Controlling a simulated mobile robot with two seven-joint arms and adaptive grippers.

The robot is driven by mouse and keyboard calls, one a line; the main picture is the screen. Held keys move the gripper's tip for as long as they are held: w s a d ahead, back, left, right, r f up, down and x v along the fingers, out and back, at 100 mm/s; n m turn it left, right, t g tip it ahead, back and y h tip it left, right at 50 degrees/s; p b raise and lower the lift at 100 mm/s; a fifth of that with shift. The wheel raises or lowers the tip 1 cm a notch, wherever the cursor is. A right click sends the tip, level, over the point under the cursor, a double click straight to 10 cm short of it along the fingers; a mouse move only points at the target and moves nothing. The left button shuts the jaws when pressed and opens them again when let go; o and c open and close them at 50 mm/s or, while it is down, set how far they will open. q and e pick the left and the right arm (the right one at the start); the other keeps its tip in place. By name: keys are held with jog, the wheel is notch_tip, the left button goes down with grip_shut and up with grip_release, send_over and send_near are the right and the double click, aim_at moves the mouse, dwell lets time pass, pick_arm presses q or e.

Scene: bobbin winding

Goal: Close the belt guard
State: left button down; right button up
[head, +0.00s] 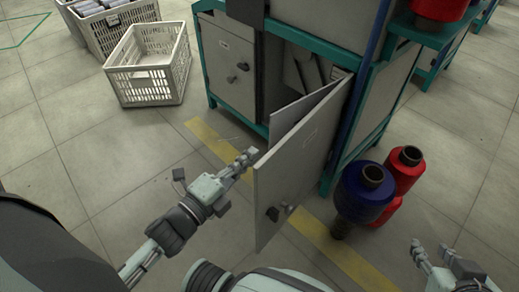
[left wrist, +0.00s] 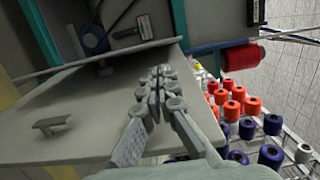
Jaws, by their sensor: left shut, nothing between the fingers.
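The belt guard (head: 292,165) is a grey hinged panel with dark latches on the teal-framed machine cabinet. It stands swung open, its free edge out over the floor. In the left wrist view the guard (left wrist: 75,120) fills the left side, with a handle (left wrist: 50,123) on it. My left gripper (head: 250,156) is shut and empty beside the guard's free upper corner. In the left wrist view its fingertips (left wrist: 158,72) overlap the panel; I cannot tell if they touch. My right gripper (head: 430,247) appears open and empty at the lower right, apart from the guard.
A second cabinet door (head: 230,70) left of the opening is shut. Blue (head: 362,195) and red (head: 406,165) spools stand right of the guard. A white crate (head: 148,75) stands at the upper left. The floor left of my left gripper is clear.

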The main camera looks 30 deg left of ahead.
aim_at(270, 136)
pick_arm(q)
jog(key=x, duration=0.8)
jog(key=shift+w, duration=0.25)
